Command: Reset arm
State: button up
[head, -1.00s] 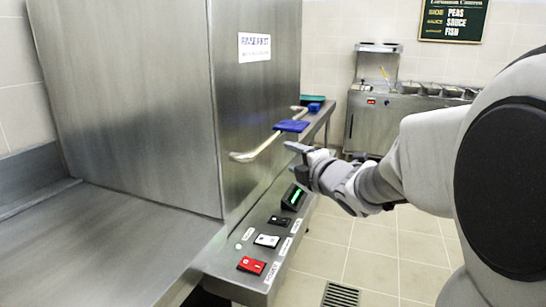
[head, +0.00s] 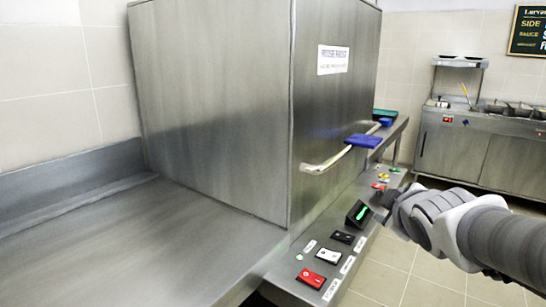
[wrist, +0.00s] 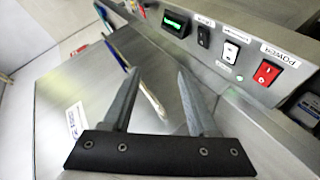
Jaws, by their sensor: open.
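My gripper (wrist: 155,100) is open and empty in the wrist view, its two grey fingers spread over the steel front of the machine. In the head view my gripper (head: 385,203) is at the right of the control panel, close to the small green-lit display (head: 358,213). Its fingertips are hard to make out there. The large steel hood machine (head: 215,100) stands shut-sided on the counter, with a long bar handle (head: 335,158) along its right side. A blue piece (head: 361,140) sits on the bar.
The control panel carries a red switch (head: 310,278), a white switch (head: 327,257) and a black switch (head: 342,237). A bare steel counter (head: 130,235) lies at left. Open tiled floor (head: 400,285) is at right, with a steel serving station (head: 480,150) behind.

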jog(key=s+a+f+m+g+y, duration=0.1)
jog(key=s+a+f+m+g, duration=0.15)
jog(key=s, duration=0.45)
jog(key=s+a+f+m+g, duration=0.2)
jog(key=s+a+f+m, duration=0.15)
jog(key=s, duration=0.25)
jog(key=s+a+f+m+g+y, duration=0.1)
jog(key=s+a+f+m+g, duration=0.2)
jog(key=s, duration=0.4)
notch_tip(320, 180, up, 23)
jog(key=p, duration=2.2)
jog(key=shift+w+d+r+m, duration=0.15)
jog(key=shift+w+m, duration=0.05)
jog(key=shift+m, duration=0.2)
jog(key=shift+t, duration=0.25)
